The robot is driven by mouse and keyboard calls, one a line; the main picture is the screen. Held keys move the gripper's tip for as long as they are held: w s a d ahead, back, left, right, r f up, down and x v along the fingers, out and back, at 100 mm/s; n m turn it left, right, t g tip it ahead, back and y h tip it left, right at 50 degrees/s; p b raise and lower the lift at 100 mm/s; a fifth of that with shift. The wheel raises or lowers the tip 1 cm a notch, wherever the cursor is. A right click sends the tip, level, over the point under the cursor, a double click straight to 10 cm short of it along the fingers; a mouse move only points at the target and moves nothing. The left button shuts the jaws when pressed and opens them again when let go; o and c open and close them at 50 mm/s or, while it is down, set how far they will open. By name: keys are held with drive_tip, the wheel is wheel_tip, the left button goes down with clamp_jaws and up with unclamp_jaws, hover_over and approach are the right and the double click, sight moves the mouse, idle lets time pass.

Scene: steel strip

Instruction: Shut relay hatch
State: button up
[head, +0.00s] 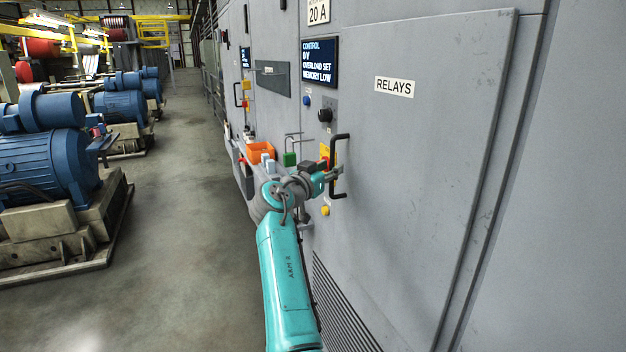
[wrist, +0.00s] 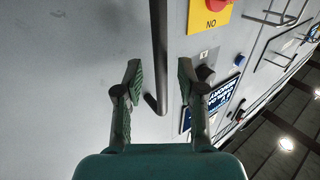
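The relay hatch is a large grey panel with a RELAYS label (head: 395,87) on the right in the head view. Its right edge stands out as a step from the cabinet; I cannot tell how far it is open. A black bar handle (head: 341,138) is on the left part of the panel. My gripper (head: 335,174) is at this handle. In the wrist view my gripper (wrist: 158,82) is open, with one finger on each side of the dark handle bar (wrist: 158,45). Neither finger visibly touches the bar.
A dark screen (head: 319,62), a black knob (head: 325,115) and a yellow button (head: 325,211) are near the handle. A red switch on a yellow plate (wrist: 207,18) is beside the bar. An orange bin (head: 261,150) is behind my arm. Blue motors (head: 45,165) stand left; the aisle floor is clear.

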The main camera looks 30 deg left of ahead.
drive_tip(key=s, duration=0.9)
drive_tip(key=shift+s, duration=0.3)
